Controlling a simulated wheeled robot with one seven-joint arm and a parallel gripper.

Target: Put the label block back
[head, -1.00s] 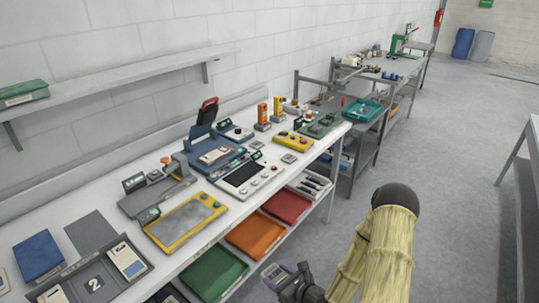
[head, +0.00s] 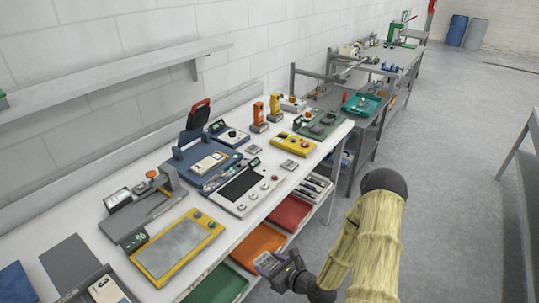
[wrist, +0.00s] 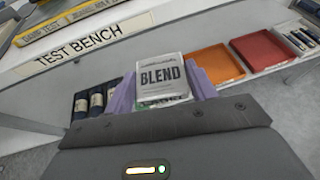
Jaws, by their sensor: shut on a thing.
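The label block (wrist: 162,78), a pale block with BLEND printed in dark letters, is held between the purple fingers of my gripper (wrist: 162,90) in the wrist view. In the head view my gripper (head: 268,262) is in front of the bench's front edge, with the block (head: 266,260) at its tip. The block is clear of the bench. A dark grey holder (head: 82,296) at the lower left of the head view is cut by the frame; a pale piece marked 3 (head: 104,289) shows on it.
The white bench (head: 205,250) carries a yellow-framed panel (head: 178,245), a grey press (head: 145,205) and a white panel device (head: 245,190). Under it are green (head: 215,285), orange (head: 258,243) and red (head: 290,214) trays.

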